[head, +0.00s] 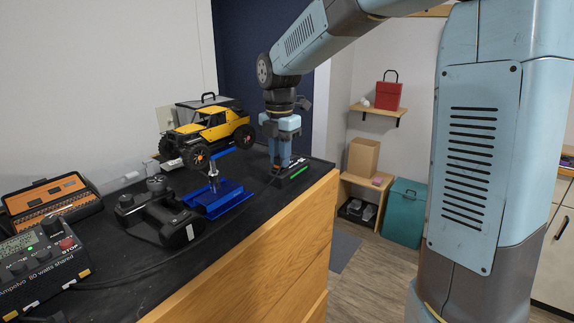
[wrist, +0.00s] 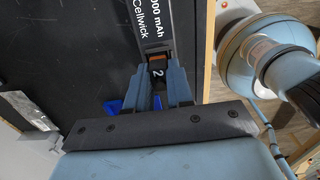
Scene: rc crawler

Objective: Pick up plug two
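Plug two (wrist: 158,72) is a small dark block marked with a white 2, with an orange end, in the middle of the wrist view. It sits at the end of a black battery (wrist: 153,25) lettered "mAh" and "Cellwick". My gripper (wrist: 160,75) has one blue finger on each side of the plug, with no clear gap showing, so it looks shut on it. In the head view my gripper (head: 281,160) points straight down onto the battery (head: 300,175) near the right edge of the black top. There the plug is hidden by my fingers.
The bench's wooden edge (head: 270,235) is close by on the right.

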